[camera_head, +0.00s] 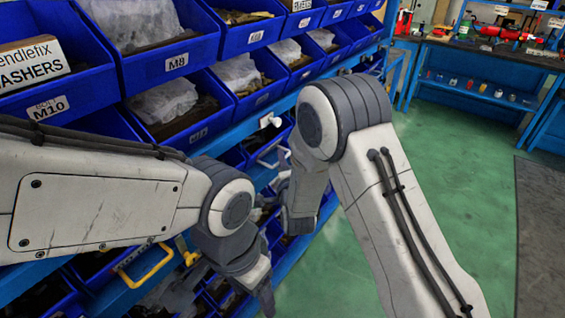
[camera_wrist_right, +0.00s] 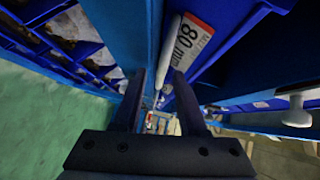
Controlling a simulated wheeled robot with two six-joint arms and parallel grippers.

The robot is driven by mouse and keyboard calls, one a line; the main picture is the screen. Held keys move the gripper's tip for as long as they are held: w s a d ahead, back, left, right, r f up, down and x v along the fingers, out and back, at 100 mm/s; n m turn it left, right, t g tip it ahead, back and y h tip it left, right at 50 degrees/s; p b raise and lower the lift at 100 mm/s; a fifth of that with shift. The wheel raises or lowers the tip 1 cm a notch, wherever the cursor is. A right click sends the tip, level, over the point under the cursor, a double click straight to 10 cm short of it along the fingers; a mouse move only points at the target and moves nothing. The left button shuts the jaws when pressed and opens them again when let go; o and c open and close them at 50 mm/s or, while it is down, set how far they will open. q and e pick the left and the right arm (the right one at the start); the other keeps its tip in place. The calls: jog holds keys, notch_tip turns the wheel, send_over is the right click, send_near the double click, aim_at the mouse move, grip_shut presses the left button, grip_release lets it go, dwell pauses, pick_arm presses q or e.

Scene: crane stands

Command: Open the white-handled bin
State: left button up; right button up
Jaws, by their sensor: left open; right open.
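The white handle (camera_head: 262,159) is on the front of a blue bin in the lower rack in the head view, partly hidden behind my right gripper. In the right wrist view a white bar (camera_wrist_right: 168,58), apparently this handle, runs lengthwise between the open fingers of my right gripper (camera_wrist_right: 160,80). I cannot tell whether the fingers touch it. My right gripper (camera_head: 293,205) is in front of the rack in the head view, partly covered by its own arm. My left gripper (camera_head: 262,290) is lower, pointing down, apart from the white handle; its jaws are open.
A yellow handle (camera_head: 147,266) is on a lower bin at left. A white knob (camera_head: 270,120) sticks out of the rack above the white handle. Blue bins labelled M8 (camera_head: 175,62) and M10 (camera_head: 48,107) fill the shelves. Green floor (camera_head: 345,270) is clear at right, before a workbench (camera_head: 480,75).

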grip_shut()
dwell(1.4)
